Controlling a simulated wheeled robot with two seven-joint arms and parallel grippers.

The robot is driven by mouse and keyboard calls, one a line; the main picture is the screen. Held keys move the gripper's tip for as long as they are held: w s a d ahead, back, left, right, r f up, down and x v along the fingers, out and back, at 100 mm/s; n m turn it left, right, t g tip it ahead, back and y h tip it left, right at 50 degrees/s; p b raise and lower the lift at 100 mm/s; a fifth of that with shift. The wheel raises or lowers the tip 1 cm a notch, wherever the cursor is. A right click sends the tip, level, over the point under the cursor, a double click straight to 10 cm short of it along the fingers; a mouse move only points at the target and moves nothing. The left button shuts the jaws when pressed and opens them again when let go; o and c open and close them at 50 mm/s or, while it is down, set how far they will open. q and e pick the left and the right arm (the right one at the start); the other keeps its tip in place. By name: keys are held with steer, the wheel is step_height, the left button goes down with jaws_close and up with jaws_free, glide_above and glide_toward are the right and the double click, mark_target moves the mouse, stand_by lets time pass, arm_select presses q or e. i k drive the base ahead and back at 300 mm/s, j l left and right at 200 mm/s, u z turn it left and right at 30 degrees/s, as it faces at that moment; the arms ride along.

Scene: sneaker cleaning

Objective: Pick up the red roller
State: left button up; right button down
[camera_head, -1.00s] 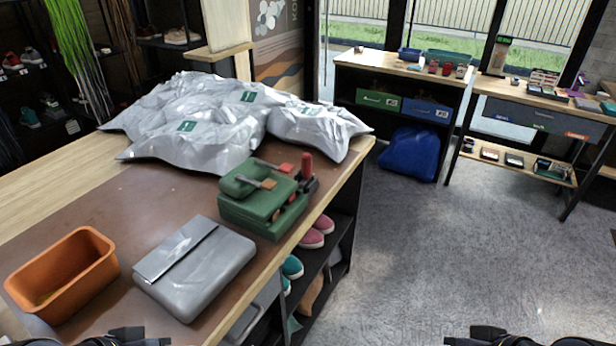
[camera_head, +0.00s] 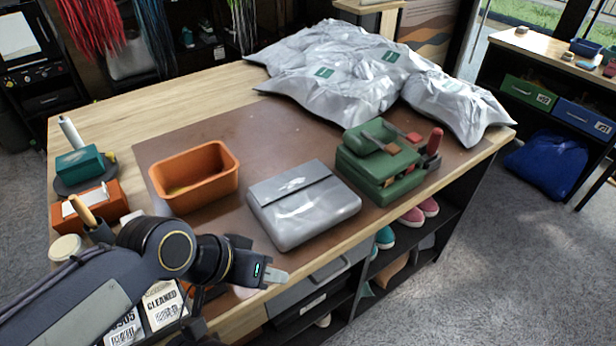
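A red upright cylinder (camera_head: 433,142), which looks like the red roller, stands at the right side of the green case (camera_head: 380,163) on the workbench. Its lower end is hidden in or behind a dark holder beside the case. My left gripper (camera_head: 276,275) is at the front edge of the bench, low and well to the left of the red cylinder. It is seen side-on with its pale fingertips pointing right, and nothing shows in it. The finger gap cannot be made out. My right gripper is not in view.
A grey flat case (camera_head: 303,207) and an orange bin (camera_head: 195,176) stand between my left arm and the green case. Silver bags (camera_head: 340,75) lie behind. Small items and a teal box (camera_head: 80,163) crowd the bench's left end. Shoes sit on shelves below.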

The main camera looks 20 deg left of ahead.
mark_target(435, 137)
steer(key=i+l+u, duration=0.25)
steer(key=i+l, duration=0.3)
steer(key=i+l+u, duration=0.15)
steer(key=l, duration=0.2)
steer(key=i+l+u, duration=0.15)
steer(key=i+l, duration=0.15)
steer(key=i+l+u, duration=0.15)
steer(key=l, duration=0.3)
steer(key=i+l+u, duration=0.1)
steer(key=i+l, duration=0.15)
steer(key=l, duration=0.2)
steer(key=i+l+u, duration=0.15)
steer(key=l, duration=0.25)
